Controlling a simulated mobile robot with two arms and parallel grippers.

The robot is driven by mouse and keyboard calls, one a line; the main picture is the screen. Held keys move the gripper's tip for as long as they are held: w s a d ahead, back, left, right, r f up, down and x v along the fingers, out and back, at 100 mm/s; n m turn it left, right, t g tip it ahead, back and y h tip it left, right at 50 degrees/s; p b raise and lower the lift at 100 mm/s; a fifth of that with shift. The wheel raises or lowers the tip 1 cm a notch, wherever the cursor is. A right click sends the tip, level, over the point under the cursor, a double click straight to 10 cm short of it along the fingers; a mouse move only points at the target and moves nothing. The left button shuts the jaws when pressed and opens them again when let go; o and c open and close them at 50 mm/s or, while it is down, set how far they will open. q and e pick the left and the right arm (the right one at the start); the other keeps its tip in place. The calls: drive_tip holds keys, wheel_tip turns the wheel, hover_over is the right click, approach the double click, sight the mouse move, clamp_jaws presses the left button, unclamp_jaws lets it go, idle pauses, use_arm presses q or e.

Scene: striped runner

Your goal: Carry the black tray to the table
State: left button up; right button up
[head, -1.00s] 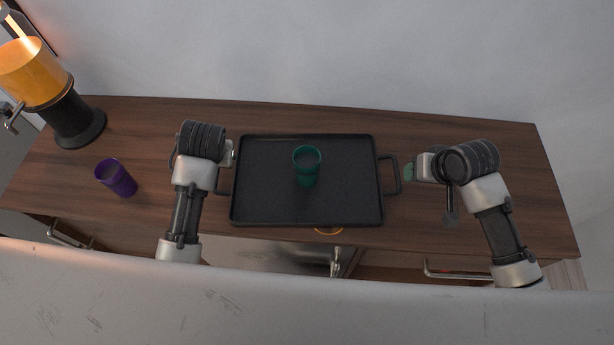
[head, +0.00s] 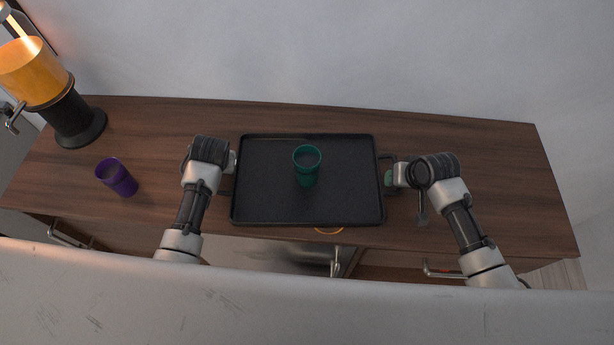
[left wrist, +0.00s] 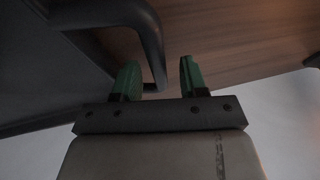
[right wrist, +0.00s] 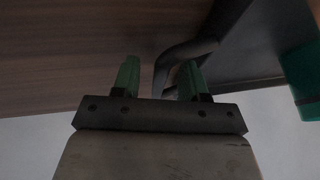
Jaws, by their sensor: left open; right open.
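The black tray (head: 262,195) lies flat on a dark wooden cabinet top, with a loop handle at each short end. A green cup (head: 307,166) stands upright on it. My left gripper (head: 234,163) is at the left handle; in the left wrist view its open green fingers (left wrist: 158,78) have part of the handle (left wrist: 152,45) between them. My right gripper (head: 389,178) is at the right handle; in the right wrist view its open fingers (right wrist: 159,78) have the handle (right wrist: 175,55) between them. No separate table is recognisable.
A dispenser with an orange tank (head: 35,72) stands at the far left. The wooden top (head: 500,170) is clear at the right. A pale wall runs behind it.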

use_arm(q)
drive_tip(key=shift+w+f, duration=0.15)
drive_tip(key=shift+f, duration=0.15)
use_arm(e)
drive_tip(key=shift+w+a+f, duration=0.1)
drive_tip(key=shift+w+f, duration=0.05)
drive_tip(key=shift+f, duration=0.15)
use_arm(q)
clamp_jaws()
use_arm(e)
clamp_jaws()
